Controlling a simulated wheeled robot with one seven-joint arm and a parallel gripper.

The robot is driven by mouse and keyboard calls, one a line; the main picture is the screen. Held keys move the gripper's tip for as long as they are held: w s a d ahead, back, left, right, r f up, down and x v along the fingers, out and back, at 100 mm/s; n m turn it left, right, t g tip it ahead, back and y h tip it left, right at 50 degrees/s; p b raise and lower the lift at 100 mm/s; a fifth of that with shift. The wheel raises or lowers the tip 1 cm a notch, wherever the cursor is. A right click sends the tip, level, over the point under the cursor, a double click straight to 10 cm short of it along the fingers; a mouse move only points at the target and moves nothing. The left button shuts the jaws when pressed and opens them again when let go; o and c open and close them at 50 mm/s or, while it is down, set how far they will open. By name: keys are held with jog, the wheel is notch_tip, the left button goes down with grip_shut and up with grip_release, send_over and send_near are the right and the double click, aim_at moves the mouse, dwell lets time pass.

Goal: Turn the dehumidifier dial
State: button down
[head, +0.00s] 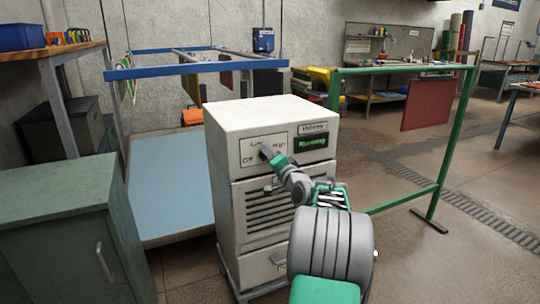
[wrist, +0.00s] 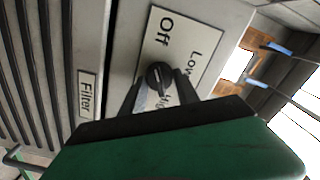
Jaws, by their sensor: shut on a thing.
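The dehumidifier (head: 225,185) is a pale grey upright box with vents. Its dial panel, labelled Off, Low and High, is at the upper left of the front. A dark display (head: 314,148) beside the panel shows green text that reads "Running". The black dial (wrist: 157,76) shows in the wrist view, between Off and the other labels; I cannot tell exactly where its pointer aims. My gripper (head: 266,153) is at the panel, and in the wrist view its two dark fingers (wrist: 160,88) are closed on either side of the dial. In the head view the gripper largely hides the dial.
A green cabinet (head: 60,210) stands close on the left. A blue frame (head: 190,69) with a pale blue platform is behind it. A green frame (head: 400,70) with a hanging red panel stands on the right. The floor at the right front is clear.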

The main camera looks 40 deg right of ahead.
dwell(0.5)
jog(key=c, duration=0.9)
grip_release()
jog(key=v, duration=0.7)
jog(key=shift+s+a, duration=0.15)
jog(key=shift+s, duration=0.25)
